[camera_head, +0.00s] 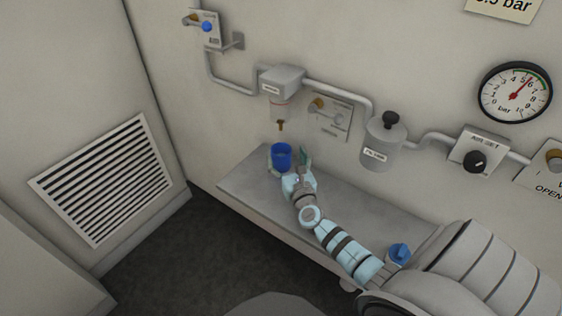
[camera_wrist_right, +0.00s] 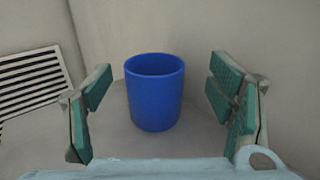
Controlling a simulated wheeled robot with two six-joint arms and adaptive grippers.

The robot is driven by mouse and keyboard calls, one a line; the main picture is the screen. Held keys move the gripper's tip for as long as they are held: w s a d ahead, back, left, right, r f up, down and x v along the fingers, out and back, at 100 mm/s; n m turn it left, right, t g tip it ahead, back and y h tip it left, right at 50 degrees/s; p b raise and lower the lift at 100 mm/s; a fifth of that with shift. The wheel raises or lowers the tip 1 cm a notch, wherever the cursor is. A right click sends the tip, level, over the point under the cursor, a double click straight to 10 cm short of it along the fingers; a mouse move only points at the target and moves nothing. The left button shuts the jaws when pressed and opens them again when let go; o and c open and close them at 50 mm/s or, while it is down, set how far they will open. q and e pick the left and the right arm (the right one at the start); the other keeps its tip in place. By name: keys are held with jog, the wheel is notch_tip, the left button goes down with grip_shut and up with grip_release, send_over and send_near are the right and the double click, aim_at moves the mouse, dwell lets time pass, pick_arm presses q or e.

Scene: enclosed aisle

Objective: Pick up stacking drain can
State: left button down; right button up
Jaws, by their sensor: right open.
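The stacking drain can is a blue, open-topped cylinder (camera_head: 282,158). It stands upright at the far left end of the grey bench (camera_head: 240,181), below the small drain spout (camera_head: 281,125). In the right wrist view the can (camera_wrist_right: 155,98) stands between the two green-padded fingers, with a gap on each side. My right gripper (camera_head: 287,160) is open around the can; in the right wrist view its fingers (camera_wrist_right: 160,105) are wide apart. The can's inside looks empty in the wrist view. My left gripper is not in view.
A filter unit (camera_head: 281,80) hangs on the wall above the can, joined to grey pipes. A grey cylinder (camera_head: 383,145) and a gauge (camera_head: 515,93) are further right. A blue knob (camera_head: 399,254) sits near my arm. A louvred vent (camera_head: 104,180) is at left.

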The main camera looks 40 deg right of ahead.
jog(key=x, duration=0.1)
jog(key=b+x, duration=0.1)
jog(key=x, duration=0.2)
jog(key=shift+w+a+f, duration=0.2)
jog(key=shift+a+f, duration=0.05)
jog(key=shift+f, duration=0.05)
jog(key=shift+r, duration=0.1)
jog(key=c, duration=1.3)
jog(key=shift+o, duration=0.2)
